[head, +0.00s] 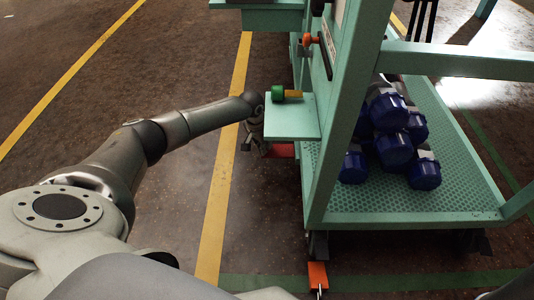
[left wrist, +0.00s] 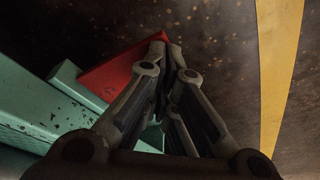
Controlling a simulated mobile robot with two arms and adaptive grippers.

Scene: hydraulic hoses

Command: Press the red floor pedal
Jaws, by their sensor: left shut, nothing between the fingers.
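The red floor pedal (head: 284,150) shows in the head view low beside the green cart, partly hidden behind my left gripper and the small shelf. In the left wrist view the red pedal (left wrist: 112,66) is a flat red plate to the left of the fingers. My left gripper (head: 254,147) is beside the pedal's left end and points down. In the left wrist view the fingertips of my left gripper (left wrist: 164,42) are together, empty, and overlap the pedal's right tip; I cannot tell whether they touch it. My right gripper is not in view.
The green cart (head: 340,150) carries several blue-capped cylinders (head: 393,148). Its small shelf (head: 291,123) with a green-and-orange part (head: 286,94) juts out close to my left wrist. An orange pedal-like plate (head: 318,276) is at the cart's front. The floor left of the yellow line (head: 222,180) is clear.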

